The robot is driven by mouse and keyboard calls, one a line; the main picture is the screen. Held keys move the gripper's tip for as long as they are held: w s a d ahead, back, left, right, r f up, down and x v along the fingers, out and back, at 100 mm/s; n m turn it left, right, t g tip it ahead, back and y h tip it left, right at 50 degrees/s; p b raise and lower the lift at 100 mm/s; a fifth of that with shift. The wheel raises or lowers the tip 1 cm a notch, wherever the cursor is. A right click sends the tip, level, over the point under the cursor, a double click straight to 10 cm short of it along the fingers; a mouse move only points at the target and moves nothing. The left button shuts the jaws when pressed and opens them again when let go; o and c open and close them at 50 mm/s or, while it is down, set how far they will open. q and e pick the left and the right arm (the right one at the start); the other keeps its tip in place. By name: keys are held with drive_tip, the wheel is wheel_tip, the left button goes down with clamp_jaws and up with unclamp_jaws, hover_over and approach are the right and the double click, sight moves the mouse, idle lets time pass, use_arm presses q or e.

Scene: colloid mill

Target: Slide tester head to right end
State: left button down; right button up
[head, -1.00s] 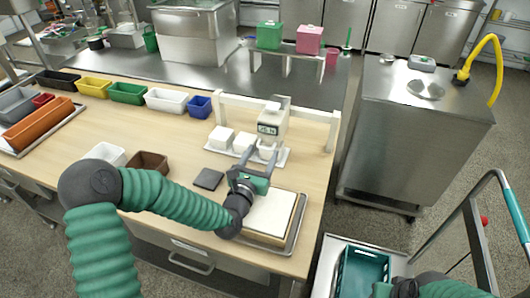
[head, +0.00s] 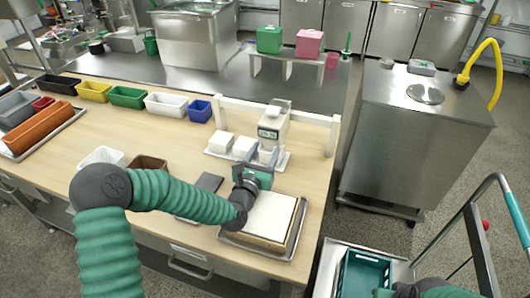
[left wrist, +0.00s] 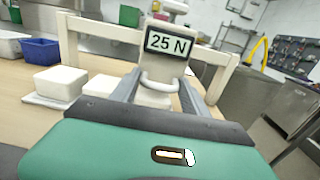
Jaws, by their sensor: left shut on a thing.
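The tester head (head: 272,118) is a white block with a small display, on a white rail frame (head: 300,113) at the back of the wooden bench. It is near the middle of the rail. In the left wrist view the tester head (left wrist: 158,75) reads "25 N" and has a pale rounded handle (left wrist: 159,84) below the display. My left gripper (head: 266,153) is shut on this handle, with a grey finger on each side; it also shows in the left wrist view (left wrist: 160,92). My right gripper (head: 382,292) is at the bottom edge, its fingers not visible.
White blocks (head: 221,141) stand on a white plate below the rail. A tray (head: 287,252) with a pale slab (head: 270,215) lies in front, under my left wrist. A blue bin (head: 199,111) stands left of the rail. The rail's right post (head: 333,136) is near the bench edge.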

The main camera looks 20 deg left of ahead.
use_arm(q)
drive_tip(key=d, duration=1.1)
drive_tip(key=shift+s+d+b, duration=0.3)
drive_tip(key=shift+d, duration=0.05)
drive_tip(key=c, duration=0.9)
unclamp_jaws()
drive_tip(key=shift+d+f, duration=0.1)
drive_tip(key=shift+o, duration=0.2)
drive_tip(key=shift+d, duration=0.25)
drive_tip(key=shift+a, duration=0.25)
